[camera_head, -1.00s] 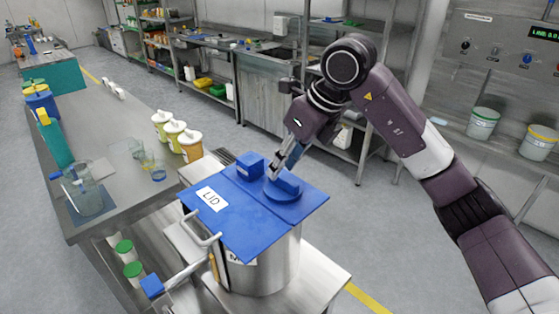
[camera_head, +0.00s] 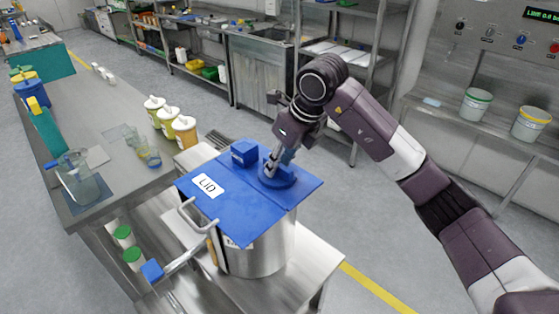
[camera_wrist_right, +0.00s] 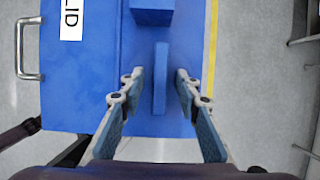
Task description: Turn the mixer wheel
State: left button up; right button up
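The mixer wheel (camera_head: 284,182) is a blue disc with a raised bar, on top of the blue lid (camera_head: 238,205) of a steel pot (camera_head: 260,258). In the right wrist view the wheel's upright bar (camera_wrist_right: 160,62) shows between the fingers. My right gripper (camera_head: 271,168) points down at the wheel from above and partly hides it. In the right wrist view the gripper (camera_wrist_right: 157,82) is open, one finger on each side of the bar, with visible gaps. My left gripper is not in view.
A blue block (camera_head: 244,151) stands on the lid close to the wheel. A steel handle (camera_head: 193,215) and a blue-ended lever (camera_head: 153,270) are at the pot's left side. A long table (camera_head: 105,130) with jugs and yellow containers is at the left. Floor to the right is clear.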

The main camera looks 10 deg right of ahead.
jog(key=c, duration=0.6)
grip_shut()
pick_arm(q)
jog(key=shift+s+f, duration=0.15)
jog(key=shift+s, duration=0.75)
